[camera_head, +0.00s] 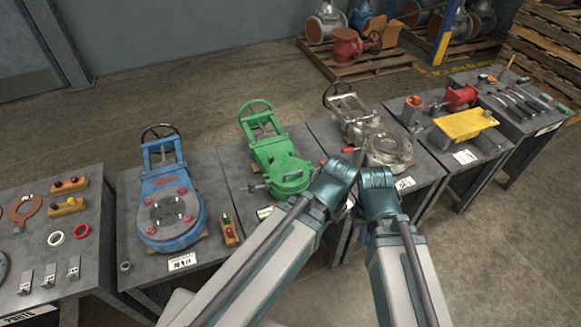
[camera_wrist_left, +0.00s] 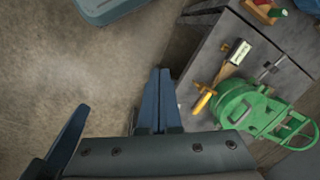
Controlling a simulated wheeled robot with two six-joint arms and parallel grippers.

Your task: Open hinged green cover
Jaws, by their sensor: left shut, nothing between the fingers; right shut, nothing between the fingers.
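The green valve stands on a grey table in the middle of the head view. Its round green cover (camera_head: 289,174) appears to lie flat on the body, with the green handwheel and yoke behind it. In the left wrist view, the green cover (camera_wrist_left: 245,104) is at the right, with a yellow-handled part (camera_wrist_left: 202,102) beside it. My left gripper (camera_wrist_left: 158,74) is shut and empty, apart from the cover and to its left in that view. In the head view my right gripper (camera_head: 364,148) is shut and empty, in front of the silver valve, right of the green cover.
The blue valve (camera_head: 168,212) stands left of the green one, the silver valve (camera_head: 391,150) right. A yellow plate (camera_head: 466,122) and red part (camera_head: 460,97) are farther right. Small fittings lie on the left table (camera_head: 105,232). Pallets (camera_head: 545,50) stand behind.

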